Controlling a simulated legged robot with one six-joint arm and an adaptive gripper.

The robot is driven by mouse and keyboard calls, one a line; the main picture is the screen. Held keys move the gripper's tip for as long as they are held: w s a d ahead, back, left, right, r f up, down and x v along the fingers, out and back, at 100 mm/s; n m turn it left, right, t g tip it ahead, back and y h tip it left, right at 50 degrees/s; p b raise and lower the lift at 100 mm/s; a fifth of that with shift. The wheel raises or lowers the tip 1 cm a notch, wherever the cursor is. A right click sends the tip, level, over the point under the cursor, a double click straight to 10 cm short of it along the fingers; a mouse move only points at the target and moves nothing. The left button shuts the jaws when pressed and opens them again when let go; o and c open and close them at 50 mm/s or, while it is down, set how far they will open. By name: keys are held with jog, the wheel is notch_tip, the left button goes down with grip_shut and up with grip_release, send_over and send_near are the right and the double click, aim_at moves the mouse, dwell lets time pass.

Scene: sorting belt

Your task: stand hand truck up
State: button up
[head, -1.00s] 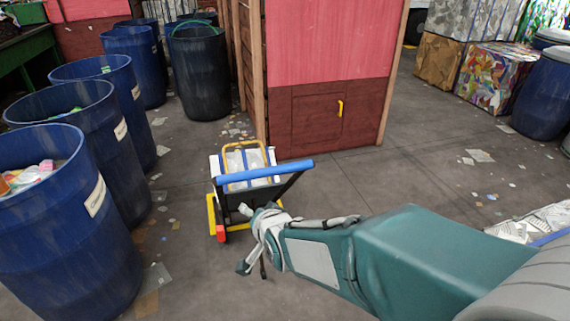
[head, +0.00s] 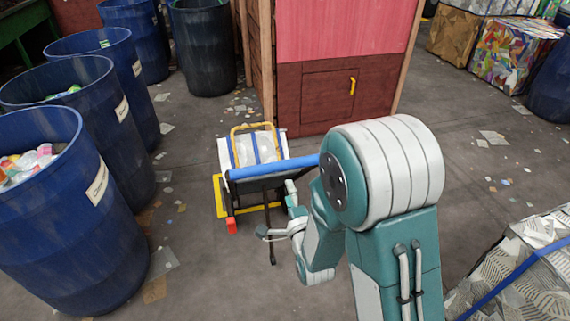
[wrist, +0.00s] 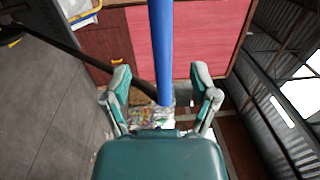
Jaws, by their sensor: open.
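The hand truck (head: 262,171) stands on the floor left of centre in the head view. It has a blue handle bar, dark side rails, yellow parts and a red piece low on its left. It leans toward me, with a pale load strapped on it. My gripper (head: 277,214) is open just below and in front of the handle bar, at its right part. In the wrist view the blue bar (wrist: 162,45) runs lengthwise between my two spread fingers (wrist: 162,78); I cannot tell whether they touch it. My arm hides the bar's right end.
Blue barrels (head: 60,220) line the left side. A red and brown wooden booth (head: 340,45) stands behind the hand truck. A wrapped bale (head: 520,265) is at the lower right. Paper scraps litter the grey floor, which is open right of the booth.

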aim_at(280, 167)
jog(key=x, duration=0.9)
jog(key=shift+w+a, duration=0.1)
jog(key=shift+w, duration=0.15)
grip_shut()
